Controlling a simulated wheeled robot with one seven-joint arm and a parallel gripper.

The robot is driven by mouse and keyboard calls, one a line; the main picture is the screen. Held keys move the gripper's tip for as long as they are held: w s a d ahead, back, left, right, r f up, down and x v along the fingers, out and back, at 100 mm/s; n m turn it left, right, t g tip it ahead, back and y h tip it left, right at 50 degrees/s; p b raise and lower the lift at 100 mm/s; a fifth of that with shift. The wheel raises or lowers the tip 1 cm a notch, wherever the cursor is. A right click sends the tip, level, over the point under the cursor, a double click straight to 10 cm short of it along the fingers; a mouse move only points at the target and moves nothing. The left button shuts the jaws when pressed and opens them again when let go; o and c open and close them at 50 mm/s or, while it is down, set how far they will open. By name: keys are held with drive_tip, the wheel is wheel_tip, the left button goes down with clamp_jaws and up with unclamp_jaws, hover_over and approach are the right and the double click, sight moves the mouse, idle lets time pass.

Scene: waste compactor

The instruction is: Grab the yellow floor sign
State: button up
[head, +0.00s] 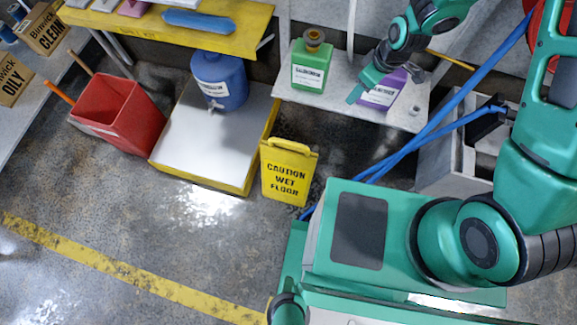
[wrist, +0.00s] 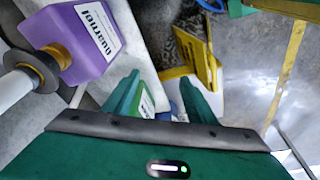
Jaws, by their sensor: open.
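The yellow floor sign (head: 287,174) stands upright on the concrete, marked "CAUTION WET FLOOR", with a handle at its top. It is beside the front right corner of a low yellow-edged platform. In the wrist view, a yellow panel that looks like the sign (wrist: 200,58) shows beyond the right finger. My gripper (head: 364,86) is open and empty, up and to the right of the sign in the head view, by a purple jug (head: 384,91). Its two green fingers show in the wrist view (wrist: 160,98), apart from the sign.
A green bottle (head: 311,64) and the purple jug stand on a grey shelf (head: 408,118). The platform (head: 205,141) bears a blue container (head: 220,82). A red bin (head: 117,113) stands left. Blue hoses (head: 420,135) run right of the sign. The floor in front is clear.

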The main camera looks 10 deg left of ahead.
drive_tip(key=s+a+f+n+y, duration=0.1)
drive_tip(key=s+a+f+n, duration=0.3)
drive_tip(key=a+f, duration=0.6)
drive_tip(key=n+g+y, duration=0.1)
hover_over(290, 142)
drive_tip(key=d, duration=0.3)
drive_tip(key=f, duration=0.5)
drive_tip(key=shift+w+a+f, duration=0.15)
drive_tip(key=shift+a+f, duration=0.05)
drive_tip(key=shift+f, duration=0.1)
drive_tip(key=x, duration=0.5)
drive_tip(key=shift+s+a, duration=0.15)
drive_tip(key=shift+s, duration=0.1)
drive_tip(key=shift+x, duration=3.05)
drive_tip(key=shift+s, duration=0.1)
clamp_jaws()
drive_tip(key=shift+r, duration=0.1)
